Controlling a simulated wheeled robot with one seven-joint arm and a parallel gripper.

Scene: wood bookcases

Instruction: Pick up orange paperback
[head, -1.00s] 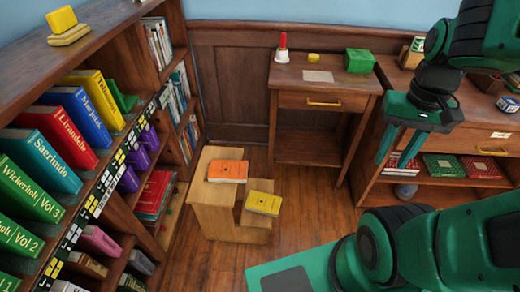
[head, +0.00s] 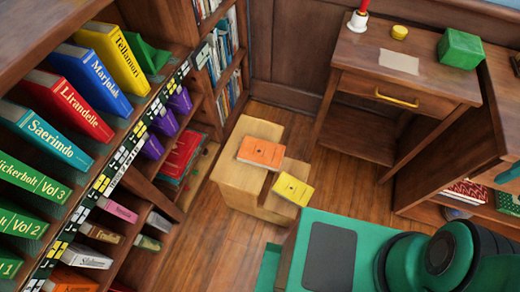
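The orange paperback (head: 261,152) lies flat on the top step of a small wooden step stool (head: 240,187), cover up. A yellow paperback (head: 293,189) lies on the lower step beside it, to the right. Nothing covers the orange paperback.
A bookcase (head: 147,110) full of books runs along the left. Wooden floor (head: 220,240) is open around the stool. My green base fills the lower right.

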